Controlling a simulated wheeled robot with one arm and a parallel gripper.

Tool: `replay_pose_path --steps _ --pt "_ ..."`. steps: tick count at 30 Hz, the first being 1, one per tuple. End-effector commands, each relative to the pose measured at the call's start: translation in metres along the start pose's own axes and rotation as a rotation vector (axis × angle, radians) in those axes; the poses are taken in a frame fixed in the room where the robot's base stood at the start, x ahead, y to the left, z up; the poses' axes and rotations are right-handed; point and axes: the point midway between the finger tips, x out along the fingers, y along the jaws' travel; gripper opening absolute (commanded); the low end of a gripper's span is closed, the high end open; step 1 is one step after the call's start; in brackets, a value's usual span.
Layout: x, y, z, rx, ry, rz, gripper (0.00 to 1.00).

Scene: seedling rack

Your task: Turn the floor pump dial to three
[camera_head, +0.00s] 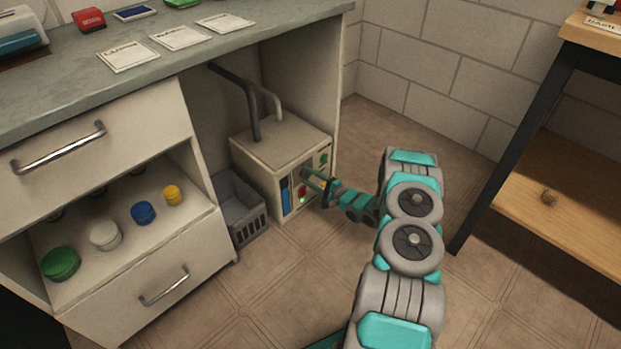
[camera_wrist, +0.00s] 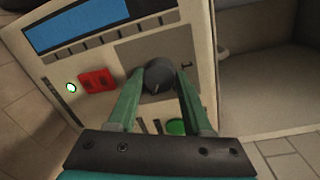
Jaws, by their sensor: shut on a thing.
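The floor pump (camera_head: 282,150) is a cream box on the floor under the counter, with two hoses rising from its top. Its front panel shows in the wrist view (camera_wrist: 60,70), tilted in the picture. The dark round dial (camera_wrist: 158,76) sits on a grey plate there. My gripper (camera_wrist: 160,84) is shut on the dial, one green finger on each side. In the head view my gripper (camera_head: 312,180) is at the panel and covers the dial.
The panel also has a blue display (camera_wrist: 75,24), a red switch (camera_wrist: 96,81), a lit green lamp (camera_wrist: 71,88) and a green button (camera_wrist: 176,127). A grey basket (camera_head: 240,205) stands left of the pump. A wooden shelf (camera_head: 560,205) stands at right; floor between is clear.

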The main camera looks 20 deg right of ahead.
Motion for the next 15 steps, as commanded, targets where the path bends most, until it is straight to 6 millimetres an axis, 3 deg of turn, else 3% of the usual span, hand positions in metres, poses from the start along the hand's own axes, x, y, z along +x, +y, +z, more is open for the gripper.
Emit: replay_pose_path --steps 14,15 --pt "-0.0005 0.0014 -0.0006 0.017 0.001 0.002 0.0" --pt "-0.0005 0.0014 -0.0005 0.017 0.001 0.002 0.52"
